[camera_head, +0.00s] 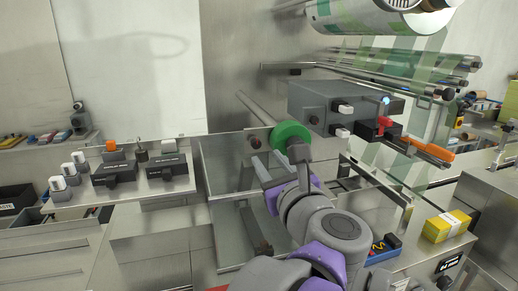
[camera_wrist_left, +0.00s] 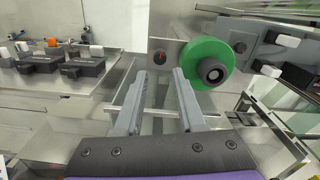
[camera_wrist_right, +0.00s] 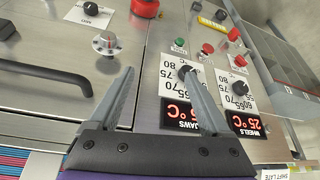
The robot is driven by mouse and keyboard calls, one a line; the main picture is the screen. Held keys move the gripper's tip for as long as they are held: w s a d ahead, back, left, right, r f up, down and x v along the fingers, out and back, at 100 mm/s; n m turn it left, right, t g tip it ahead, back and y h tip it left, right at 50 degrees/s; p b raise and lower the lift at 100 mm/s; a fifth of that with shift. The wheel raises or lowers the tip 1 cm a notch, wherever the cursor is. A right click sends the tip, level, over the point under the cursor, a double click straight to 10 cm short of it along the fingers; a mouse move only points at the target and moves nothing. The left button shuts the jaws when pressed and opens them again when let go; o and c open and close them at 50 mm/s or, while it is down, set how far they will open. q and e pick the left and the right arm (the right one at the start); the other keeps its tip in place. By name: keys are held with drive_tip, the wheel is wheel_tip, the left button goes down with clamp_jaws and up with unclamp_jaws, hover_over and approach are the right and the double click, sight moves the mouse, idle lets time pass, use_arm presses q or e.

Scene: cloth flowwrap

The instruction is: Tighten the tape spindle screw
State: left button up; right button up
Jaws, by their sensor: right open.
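A green tape roll (camera_head: 290,134) sits on a spindle beside the grey machine box. In the left wrist view the green roll (camera_wrist_left: 207,62) has a dark round hub (camera_wrist_left: 211,71) at its centre. Left of it, a small dark knob with a red mark (camera_wrist_left: 159,57) is on a metal plate. I cannot tell which of these is the spindle screw. My left gripper (camera_wrist_left: 159,76) is open and empty, its fingertips just below the knob and roll in that view. My right gripper (camera_wrist_right: 158,76) is open and empty over a control panel (camera_wrist_right: 150,60), away from the spindle.
The grey machine box (camera_head: 345,105) with white and red knobs stands right of the roll. Black clamp blocks (camera_head: 167,168) lie on a left shelf. A yellow box (camera_head: 445,226) and a blue device (camera_head: 382,248) sit at right. The panel has a black handle (camera_wrist_right: 45,72).

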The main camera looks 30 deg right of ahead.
sight(257, 145)
use_arm(q)
drive_tip(key=x, duration=0.7)
drive_tip(key=shift+s, duration=0.1)
clamp_jaws()
